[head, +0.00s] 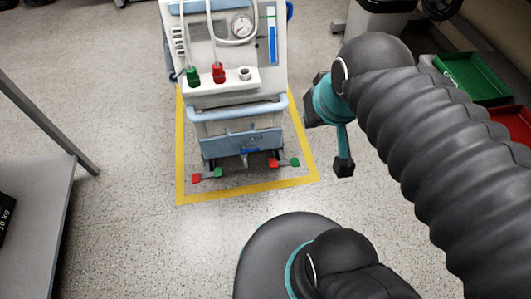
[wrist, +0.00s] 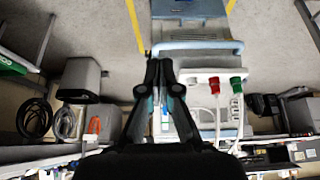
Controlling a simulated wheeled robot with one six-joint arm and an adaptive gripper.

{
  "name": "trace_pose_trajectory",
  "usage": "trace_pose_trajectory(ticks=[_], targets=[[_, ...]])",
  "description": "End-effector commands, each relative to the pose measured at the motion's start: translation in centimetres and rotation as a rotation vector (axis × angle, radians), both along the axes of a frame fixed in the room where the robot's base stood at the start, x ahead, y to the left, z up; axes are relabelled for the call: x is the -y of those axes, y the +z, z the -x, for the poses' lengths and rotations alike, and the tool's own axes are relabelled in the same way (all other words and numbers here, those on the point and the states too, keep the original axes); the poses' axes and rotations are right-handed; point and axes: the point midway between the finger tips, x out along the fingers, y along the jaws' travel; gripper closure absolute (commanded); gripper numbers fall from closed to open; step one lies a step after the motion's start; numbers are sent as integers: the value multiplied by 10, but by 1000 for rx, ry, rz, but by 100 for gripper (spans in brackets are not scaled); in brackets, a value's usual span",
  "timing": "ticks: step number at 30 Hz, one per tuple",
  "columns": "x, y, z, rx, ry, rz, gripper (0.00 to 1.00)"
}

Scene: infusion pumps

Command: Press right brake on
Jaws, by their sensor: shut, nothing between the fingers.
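The medical machine (head: 236,110) stands on the floor inside a yellow outline. At its foot, the right brake pedal has a red end (head: 273,163) and a green end (head: 294,162). The left brake pedal also has a red end (head: 196,177) and a green end (head: 217,173). My gripper (head: 344,168) is shut and empty, pointing down to the right of the machine, apart from the pedals. In the wrist view my gripper (wrist: 159,70) shows closed in front of the machine (wrist: 195,47), which appears upside down. The pedals cannot be made out there.
A grey table (head: 40,190) stands at the left. A green bin (head: 473,78) and a red bin (head: 512,122) lie at the far right, partly behind my arm. The floor (head: 130,240) in front of the machine is clear. The yellow outline (head: 250,191) runs before the pedals.

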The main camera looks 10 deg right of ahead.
Motion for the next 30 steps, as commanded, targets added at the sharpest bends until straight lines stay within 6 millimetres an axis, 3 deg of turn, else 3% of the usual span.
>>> trace_pose_trajectory(ticks=[9, 14, 23, 30], targets=[[1, 0, -2, 3, -2, 6, 100], [19, 3, -30, 37, -12, 76, 100], [88, 15, -156, 203, 47, 370, 100], [121, 0, -257, 319, 232, 538, 100]])
